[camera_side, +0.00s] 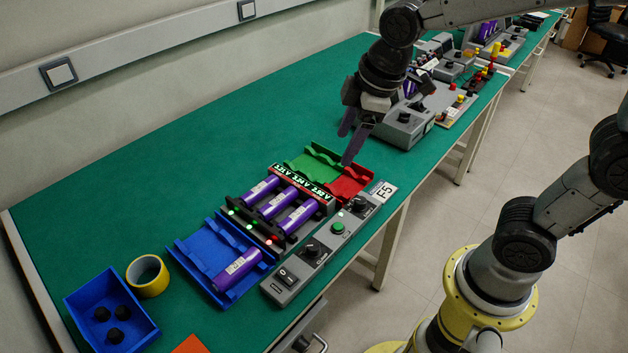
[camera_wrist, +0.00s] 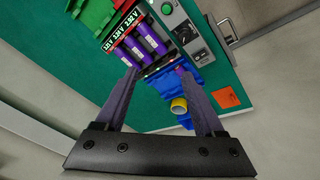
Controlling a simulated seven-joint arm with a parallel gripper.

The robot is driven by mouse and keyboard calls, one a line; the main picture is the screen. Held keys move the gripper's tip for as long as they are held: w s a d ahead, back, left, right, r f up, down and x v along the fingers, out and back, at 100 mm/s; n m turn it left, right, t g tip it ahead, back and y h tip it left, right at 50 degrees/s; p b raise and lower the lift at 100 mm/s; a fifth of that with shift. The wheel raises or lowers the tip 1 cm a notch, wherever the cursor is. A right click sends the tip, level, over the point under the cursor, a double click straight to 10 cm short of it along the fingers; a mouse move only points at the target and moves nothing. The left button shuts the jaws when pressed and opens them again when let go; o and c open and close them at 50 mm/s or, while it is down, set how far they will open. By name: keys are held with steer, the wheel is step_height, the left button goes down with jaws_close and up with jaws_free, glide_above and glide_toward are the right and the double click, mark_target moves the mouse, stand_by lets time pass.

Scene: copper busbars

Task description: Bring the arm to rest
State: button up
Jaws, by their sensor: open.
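My gripper (camera_side: 350,145) is open and empty, held above the bench near the green tray (camera_side: 309,166) and red tray (camera_side: 350,186). In the wrist view my gripper (camera_wrist: 158,72) shows its two fingers spread with nothing between them. Three purple cells lie side by side in the tester, including the middle cell (camera_side: 278,202). One more purple cell (camera_side: 237,270) lies in the blue tray (camera_side: 192,262). The green and red trays look empty. The tester shows two green lights and one red light.
A grey control box (camera_side: 312,250) with knobs stands at the bench's front edge. A yellow tape roll (camera_side: 148,276) and a blue bin (camera_side: 85,303) with black pieces are at the lower left. Other equipment (camera_side: 404,126) stands behind my gripper. The green bench top (camera_side: 190,150) is clear at left.

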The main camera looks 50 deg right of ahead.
steer(key=s+d+r+m+t, duration=0.1)
steer(key=s+d+m, duration=0.1)
steer(key=s+m, duration=0.2)
steer(key=s+d+r+m+t, duration=0.1)
steer(key=s+m, duration=0.3)
steer(key=s, duration=0.7)
steer(key=shift+d+m+h, duration=0.3)
steer(key=shift+d+m, duration=0.1)
steer(key=shift+d, duration=0.25)
